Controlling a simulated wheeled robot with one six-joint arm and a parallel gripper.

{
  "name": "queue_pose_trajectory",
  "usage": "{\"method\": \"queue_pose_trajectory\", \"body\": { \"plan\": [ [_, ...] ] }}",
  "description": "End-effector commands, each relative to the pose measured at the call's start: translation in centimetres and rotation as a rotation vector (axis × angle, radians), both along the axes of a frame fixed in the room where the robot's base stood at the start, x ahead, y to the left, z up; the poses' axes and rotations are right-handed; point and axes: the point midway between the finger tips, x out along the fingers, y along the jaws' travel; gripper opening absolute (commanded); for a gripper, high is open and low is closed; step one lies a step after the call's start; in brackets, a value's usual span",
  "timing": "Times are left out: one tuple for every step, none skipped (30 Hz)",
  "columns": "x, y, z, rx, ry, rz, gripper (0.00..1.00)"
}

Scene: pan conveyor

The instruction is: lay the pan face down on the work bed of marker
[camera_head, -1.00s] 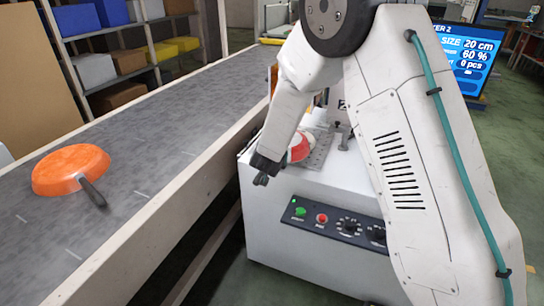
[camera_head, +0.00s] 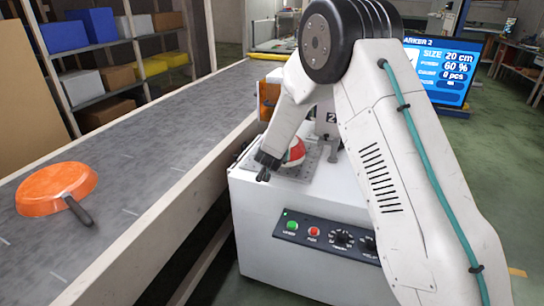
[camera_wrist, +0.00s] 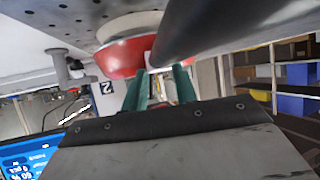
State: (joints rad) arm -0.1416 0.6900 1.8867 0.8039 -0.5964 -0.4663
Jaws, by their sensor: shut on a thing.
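The held pan is red outside with a whitish part. It shows in the head view (camera_head: 296,152) and the wrist view (camera_wrist: 125,58). My gripper (camera_head: 265,168) is shut on its black handle (camera_wrist: 225,30); its green fingers show in the wrist view (camera_wrist: 160,78). The pan is at the grey perforated work bed (camera_head: 313,168) of the marker, a white machine (camera_head: 260,215). In the wrist view its whitish side is close to the bed (camera_wrist: 60,25). I cannot tell whether it touches. My arm hides part of the pan and bed.
An orange pan (camera_head: 55,188) with a dark handle lies base up on the grey conveyor (camera_head: 150,130) at left. A post (camera_head: 333,148) stands at the bed's back. A blue screen (camera_head: 440,68) reads 20 cm, 60 %, 0 pcs. Shelves (camera_head: 110,40) stand behind the conveyor.

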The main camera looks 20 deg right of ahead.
Motion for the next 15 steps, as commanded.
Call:
{"method": "queue_pose_trajectory", "body": {
  "plan": [
    [0.5, -0.3, 0.1, 0.000, -0.002, 0.000, 0.00],
    [0.7, -0.5, 0.1, 0.000, -0.002, 0.000, 0.00],
    [1.0, -0.7, 0.1, 0.000, -0.003, 0.000, 0.00],
    [1.3, -0.9, 0.2, 0.000, -0.003, 0.000, 0.00],
    [1.5, -1.1, 0.2, -0.001, -0.004, -0.001, 0.00],
    [1.8, -1.3, 0.1, -0.001, -0.003, -0.001, 0.00],
    [2.0, -1.5, 0.1, -0.001, -0.003, -0.001, 0.00],
    [2.3, -1.6, 0.1, -0.001, -0.003, 0.000, 0.00],
    [2.6, -1.8, 0.1, -0.001, -0.003, 0.000, 0.00],
    [2.8, -2.0, 0.1, -0.001, -0.002, 0.000, 0.00],
    [3.0, -2.2, 0.1, -0.001, -0.002, 0.000, 0.00],
    [3.0, -2.2, -0.3, -0.002, 0.000, 0.001, 0.00],
    [3.0, -2.1, -0.6, -0.003, 0.000, 0.001, 0.00],
    [3.0, -2.1, -0.9, -0.003, 0.000, 0.001, 0.00],
    [2.9, -2.1, -1.4, -0.002, 0.000, 0.001, 0.00]
  ]
}}
